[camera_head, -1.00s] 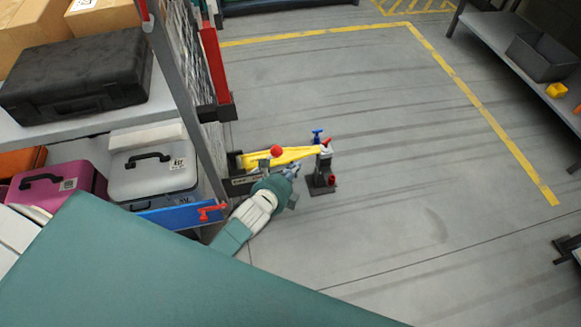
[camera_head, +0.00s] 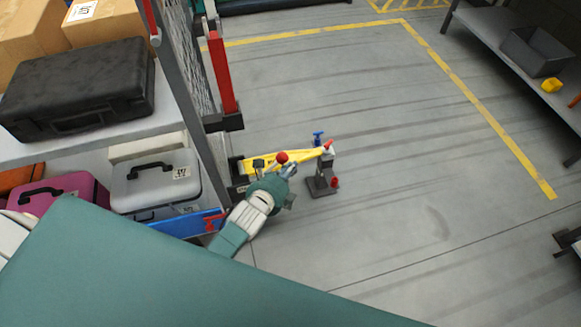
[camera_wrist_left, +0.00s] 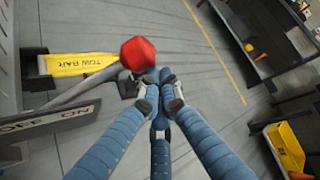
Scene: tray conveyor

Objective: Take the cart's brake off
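The cart's brake lever ends in a red knob (camera_head: 282,157), low at the cart's near end. In the left wrist view the red knob (camera_wrist_left: 138,54) is large, on a grey bar running over a plate (camera_wrist_left: 60,119) with OFF at its left and ON at its right. I cannot tell which mark the lever stands at. My left gripper (camera_head: 289,172) is right beside the knob. In the wrist view its fingertips (camera_wrist_left: 159,88) are close together with nothing visible between them, and the knob is just past them, up-left. Contact is unclear. My right gripper is not in view.
The yellow tow bar (camera_head: 300,154) runs behind the knob to a dark floor post (camera_head: 322,182) with a blue handle (camera_head: 318,138). Cases load the cart shelf (camera_head: 168,122). The floor to the right is clear up to a grey shelf (camera_head: 490,42).

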